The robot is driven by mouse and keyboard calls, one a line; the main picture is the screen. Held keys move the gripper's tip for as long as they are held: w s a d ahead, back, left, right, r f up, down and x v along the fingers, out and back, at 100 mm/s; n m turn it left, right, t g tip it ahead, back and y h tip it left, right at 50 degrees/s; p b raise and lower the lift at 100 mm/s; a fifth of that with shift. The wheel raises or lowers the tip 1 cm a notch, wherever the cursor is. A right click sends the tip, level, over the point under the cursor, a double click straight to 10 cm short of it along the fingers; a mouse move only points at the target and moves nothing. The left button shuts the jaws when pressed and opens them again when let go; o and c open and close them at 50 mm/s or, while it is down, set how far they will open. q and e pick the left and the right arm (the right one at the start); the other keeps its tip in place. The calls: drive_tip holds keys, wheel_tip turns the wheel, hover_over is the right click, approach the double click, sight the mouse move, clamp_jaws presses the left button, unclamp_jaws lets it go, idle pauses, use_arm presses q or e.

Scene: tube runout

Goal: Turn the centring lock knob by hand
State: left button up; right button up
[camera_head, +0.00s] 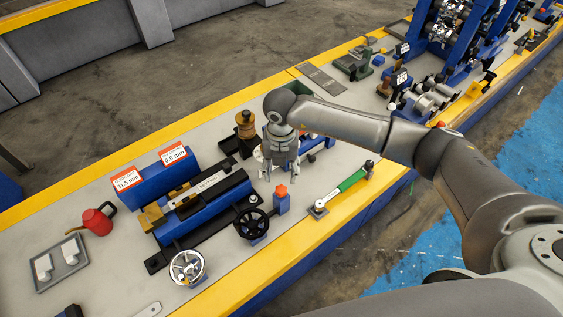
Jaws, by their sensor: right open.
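My right gripper (280,172) hangs fingers-down over the grey bench top, right of the blue fixture (205,205). Its fingers are apart, and I see nothing between them. Just below it in the picture, a small orange-red knob (281,190) sits on a short blue post (282,206); it looks like the lock knob, but no label confirms this. The fingertips appear apart from it. A black handwheel (251,224) and a silver handwheel (187,267) face the front of the fixture. The arm and gripper hide part of the equipment behind. My left gripper is out of view.
A green-handled tool (350,181) lies to the right near the yellow bench edge (330,222). A brass-coloured cylinder (245,125) stands behind the gripper. A red can (98,219) and grey tray (62,262) are at left.

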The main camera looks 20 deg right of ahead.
sight(281, 189)
drive_tip(key=shift+f, duration=0.35)
wheel_tip(281, 189, down, 8)
drive_tip(key=b, duration=0.5)
drive_tip(key=shift+r+b, duration=0.15)
drive_tip(key=shift+b, duration=0.25)
drive_tip(key=shift+w+r, duration=0.1)
drive_tip(key=shift+r, duration=0.05)
drive_tip(key=shift+c, duration=0.5)
drive_tip(key=c, duration=0.7)
